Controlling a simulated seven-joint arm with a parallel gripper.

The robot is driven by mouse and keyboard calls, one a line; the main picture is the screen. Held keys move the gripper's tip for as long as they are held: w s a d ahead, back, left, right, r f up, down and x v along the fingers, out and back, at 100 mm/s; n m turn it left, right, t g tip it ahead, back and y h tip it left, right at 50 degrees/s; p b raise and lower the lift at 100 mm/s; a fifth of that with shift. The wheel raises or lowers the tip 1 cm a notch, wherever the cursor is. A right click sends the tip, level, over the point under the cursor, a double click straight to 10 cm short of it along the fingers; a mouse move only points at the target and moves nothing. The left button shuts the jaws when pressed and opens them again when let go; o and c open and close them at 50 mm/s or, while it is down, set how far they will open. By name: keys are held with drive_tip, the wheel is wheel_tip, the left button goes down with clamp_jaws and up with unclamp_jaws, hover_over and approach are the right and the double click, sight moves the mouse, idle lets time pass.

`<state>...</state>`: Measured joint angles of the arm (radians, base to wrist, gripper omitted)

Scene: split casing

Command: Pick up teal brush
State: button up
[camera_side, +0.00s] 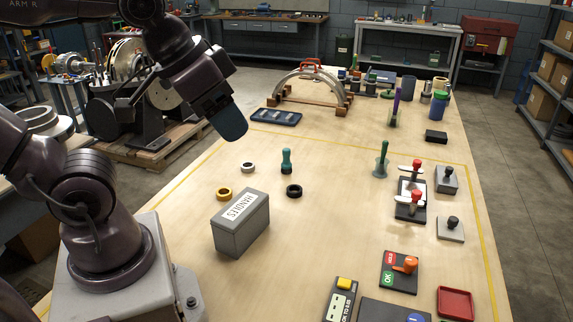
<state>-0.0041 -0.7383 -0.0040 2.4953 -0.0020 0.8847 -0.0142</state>
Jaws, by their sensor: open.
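A slim teal upright piece (381,161) with a thin handle and a wider foot stands on the right half of the table; it looks like the teal brush. A shorter, stubby teal piece (287,161) stands upright near the table's middle. My gripper (231,126) hangs above the table's left side, up and left of both teal pieces and well apart from them. Its dark blue fingers are seen side-on and it is open, with nothing visible in it.
Right of the slim one are a red-handled toggle fixture (411,200) and grey blocks (446,180). A purple-handled piece (395,105) stands behind.

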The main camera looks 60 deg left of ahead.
drive_tip(key=w+f+n+t, duration=0.2)
drive_tip(key=w+n+t, duration=0.55)
drive_tip(key=w, duration=1.45)
drive_tip(key=w+a+f+n+y, duration=0.1)
drive_tip(key=w+a+f+n, duration=0.15)
drive_tip(key=w+n, duration=0.3)
drive_tip(key=w+a+f+n+y, duration=0.1)
drive_tip(key=w+a+f+n, duration=0.1)
drive_tip(key=w+f+n, duration=0.4)
drive_tip(key=n+g+y, duration=0.9)
drive_tip(key=n+y, duration=0.6)
drive_tip(key=n, duration=1.7)
approach(287, 152)
drive_tip(key=shift+y, duration=0.3)
drive_tip(key=x, duration=0.4)
drive_tip(key=shift+a+f, duration=0.2)
drive_tip(key=shift+a, duration=0.2)
drive_tip(key=shift+x, duration=3.25)
drive_tip(key=shift+w+f, duration=0.1)
drive_tip(key=shift+w, duration=0.1)
drive_tip(key=c, duration=1)
clamp_jaws()
